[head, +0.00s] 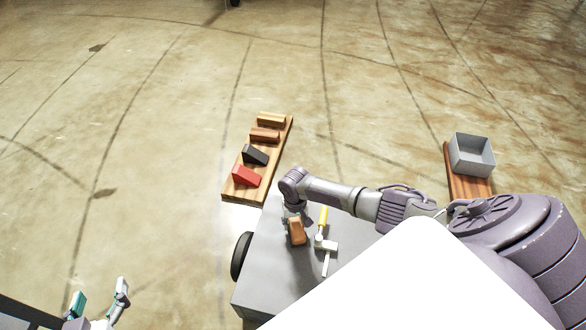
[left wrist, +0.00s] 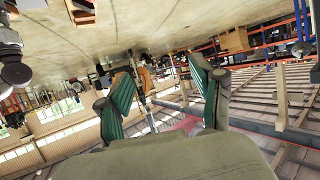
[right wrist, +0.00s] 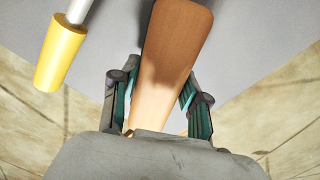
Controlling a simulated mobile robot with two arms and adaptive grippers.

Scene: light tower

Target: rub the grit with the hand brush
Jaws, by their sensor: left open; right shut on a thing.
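The hand brush (head: 297,231) shows as a brown wooden body at the grey table top (head: 262,275). In the right wrist view its wooden handle (right wrist: 175,50) runs between the fingers of my right gripper (right wrist: 158,98), which is shut on it. The brush's underside is hidden, and I cannot tell whether it touches the table. My left gripper (head: 100,296) is open and empty at the lower left, away from the table; its spread fingers also show in the left wrist view (left wrist: 165,85). I cannot make out any grit.
A yellow-handled tool (head: 323,217) lies right beside the brush. A wooden board (head: 240,197) with several blocks, including a red one (head: 246,176) and a black one (head: 255,155), stands beyond the table. A grey open box (head: 472,155) sits at right. A white shape covers the table's lower right.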

